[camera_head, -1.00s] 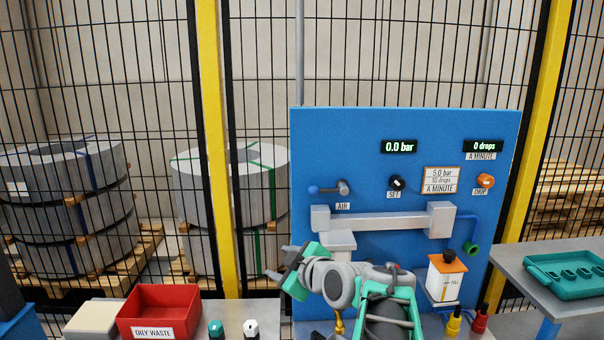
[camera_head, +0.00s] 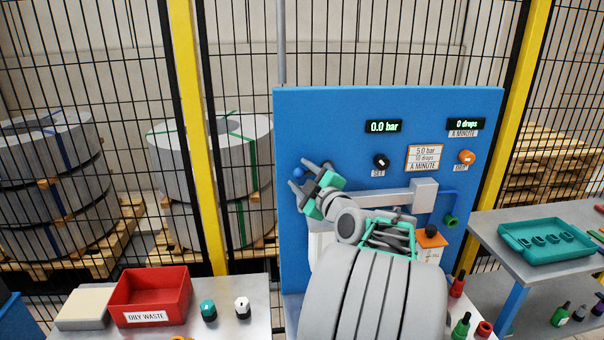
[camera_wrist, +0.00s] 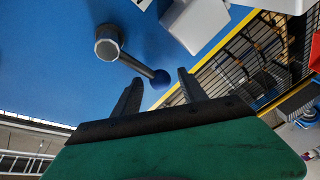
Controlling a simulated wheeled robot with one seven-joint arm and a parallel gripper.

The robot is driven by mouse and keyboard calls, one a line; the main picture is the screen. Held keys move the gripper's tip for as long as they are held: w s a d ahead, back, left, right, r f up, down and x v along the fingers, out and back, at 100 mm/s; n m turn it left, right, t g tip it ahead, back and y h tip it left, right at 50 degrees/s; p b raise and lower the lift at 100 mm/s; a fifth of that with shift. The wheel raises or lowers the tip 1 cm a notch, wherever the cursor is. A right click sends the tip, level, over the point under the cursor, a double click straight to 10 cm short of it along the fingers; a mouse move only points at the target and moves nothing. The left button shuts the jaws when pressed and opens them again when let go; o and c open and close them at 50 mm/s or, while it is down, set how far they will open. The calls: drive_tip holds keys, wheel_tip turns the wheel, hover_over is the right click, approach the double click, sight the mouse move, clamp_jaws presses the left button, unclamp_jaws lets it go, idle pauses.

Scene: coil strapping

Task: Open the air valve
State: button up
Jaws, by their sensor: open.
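The air valve's lever shows in the wrist view: a grey handle (camera_wrist: 134,63) runs from a round grey hub (camera_wrist: 108,42) to a dark blue ball (camera_wrist: 161,78). In the head view the blue ball (camera_head: 298,173) shows by my fingertips, and my gripper hides the hub and the AIR label. My gripper (camera_head: 306,174) is open, its two dark fingers (camera_wrist: 158,86) on either side of the ball end. The ball lies near the right finger in the wrist view. I cannot tell whether they touch. The pressure display (camera_head: 383,126) reads 0.0 bar.
The blue panel (camera_head: 340,112) also carries a black SET knob (camera_head: 381,161), an orange DROP knob (camera_head: 467,157) and a grey block with pipe (camera_head: 424,196) right of my gripper. A red oily waste bin (camera_head: 150,297) stands lower left. A teal tray (camera_head: 550,250) lies on the right table.

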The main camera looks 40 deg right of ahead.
drive_tip(key=shift+c, duration=0.2)
clamp_jaws()
idle(1.1)
